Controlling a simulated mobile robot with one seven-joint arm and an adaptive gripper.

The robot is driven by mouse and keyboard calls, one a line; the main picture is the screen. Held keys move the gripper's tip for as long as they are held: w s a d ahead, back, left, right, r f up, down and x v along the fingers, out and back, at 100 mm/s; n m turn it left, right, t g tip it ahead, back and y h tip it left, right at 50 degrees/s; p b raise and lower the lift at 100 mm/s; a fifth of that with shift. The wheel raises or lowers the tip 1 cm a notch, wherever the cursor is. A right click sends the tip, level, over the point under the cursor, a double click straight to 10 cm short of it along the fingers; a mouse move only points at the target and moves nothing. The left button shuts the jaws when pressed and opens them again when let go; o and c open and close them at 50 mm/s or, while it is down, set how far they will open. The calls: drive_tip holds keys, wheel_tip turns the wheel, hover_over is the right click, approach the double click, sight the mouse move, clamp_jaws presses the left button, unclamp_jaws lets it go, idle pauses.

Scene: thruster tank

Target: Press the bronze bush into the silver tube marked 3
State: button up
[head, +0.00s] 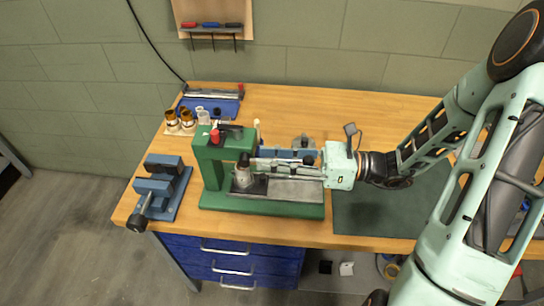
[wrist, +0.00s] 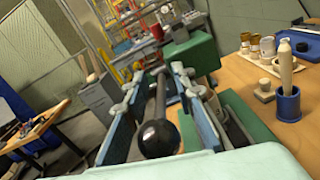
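The green press (head: 208,165) stands on the bench, and its green frame also shows in the wrist view (wrist: 192,52). A short silver cylinder (head: 243,176) stands on the press base; I cannot read a number on it or see a bush in it. My gripper (head: 252,161) reaches in from the right, level, over the press base. In the wrist view its two fingers (wrist: 156,84) are apart, with a lever's rod and black ball (wrist: 158,139) between them. Gaps show on both sides, so I see no grip. Several bronze-coloured pieces (head: 187,118) stand behind the press.
A blue vise (head: 160,185) sits at the bench's left end. A blue tray (head: 225,106) lies at the back. A blue cup (wrist: 287,103) holds a pale-handled tool near the press. A dark green mat (head: 375,212) lies right of the press. The back right of the bench is clear.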

sight(313, 164)
drive_tip(key=shift+c, duration=0.5)
clamp_jaws()
drive_tip(key=shift+f, duration=0.15)
drive_tip(key=shift+o, duration=0.5)
unclamp_jaws()
drive_tip(key=shift+d, duration=0.15)
drive_tip(key=d, duration=1.1)
drive_tip(key=shift+s+d+f, duration=0.2)
drive_tip(key=shift+s+d, duration=0.1)
drive_tip(key=shift+d, duration=0.1)
